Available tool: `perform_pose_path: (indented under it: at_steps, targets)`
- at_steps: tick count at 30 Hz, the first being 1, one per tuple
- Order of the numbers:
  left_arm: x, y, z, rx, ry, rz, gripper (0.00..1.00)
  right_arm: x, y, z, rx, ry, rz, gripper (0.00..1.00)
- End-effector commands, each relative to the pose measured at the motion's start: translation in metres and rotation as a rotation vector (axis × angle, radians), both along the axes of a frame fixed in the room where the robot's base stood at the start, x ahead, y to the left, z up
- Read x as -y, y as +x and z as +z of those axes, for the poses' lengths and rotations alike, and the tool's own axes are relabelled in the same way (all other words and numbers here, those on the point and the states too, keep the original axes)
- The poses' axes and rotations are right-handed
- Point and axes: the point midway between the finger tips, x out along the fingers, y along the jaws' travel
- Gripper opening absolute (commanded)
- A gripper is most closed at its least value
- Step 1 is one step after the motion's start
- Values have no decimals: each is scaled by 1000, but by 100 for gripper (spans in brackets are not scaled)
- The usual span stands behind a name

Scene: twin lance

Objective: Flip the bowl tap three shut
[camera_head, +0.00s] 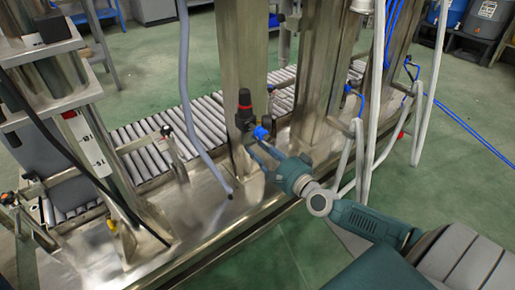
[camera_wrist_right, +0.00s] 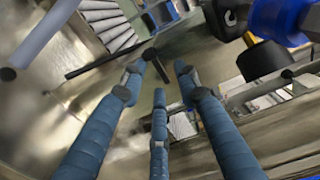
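A blue fitting (camera_head: 262,132) sits on the side of the steel column, beside a black and red regulator. It may be the tap, but no label tells which tap is number three. My right gripper (camera_head: 262,152) is just below and close to this fitting. In the right wrist view, a blue body with black and brass parts (camera_wrist_right: 280,30) is at the upper right, outside the fingers. The three blue-grey fingers of my right gripper (camera_wrist_right: 163,72) are spread with nothing held between them. My left gripper is not in view.
A roller conveyor (camera_head: 205,118) runs behind the steel columns (camera_head: 243,60). A grey hose (camera_head: 184,90) hangs left of my right gripper. Pale hoses (camera_head: 372,110) hang at right, near my right arm. Other blue fittings (camera_head: 349,89) sit farther right.

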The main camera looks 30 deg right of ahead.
Motion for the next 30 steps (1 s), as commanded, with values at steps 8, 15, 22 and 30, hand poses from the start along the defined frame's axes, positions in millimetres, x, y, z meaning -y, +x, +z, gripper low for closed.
perform_pose_path:
  at_steps: [8, 15, 22, 30]
  targets:
    - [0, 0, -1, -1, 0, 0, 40, -1, 8, 0, 0, 0, 0, 31]
    - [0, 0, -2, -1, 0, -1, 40, -1, 8, 0, 0, 0, 0, 9]
    - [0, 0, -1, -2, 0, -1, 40, -1, 8, 0, 0, 0, 0, 0]
    - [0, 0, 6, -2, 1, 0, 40, -1, 7, 1, -1, 1, -13, 0]
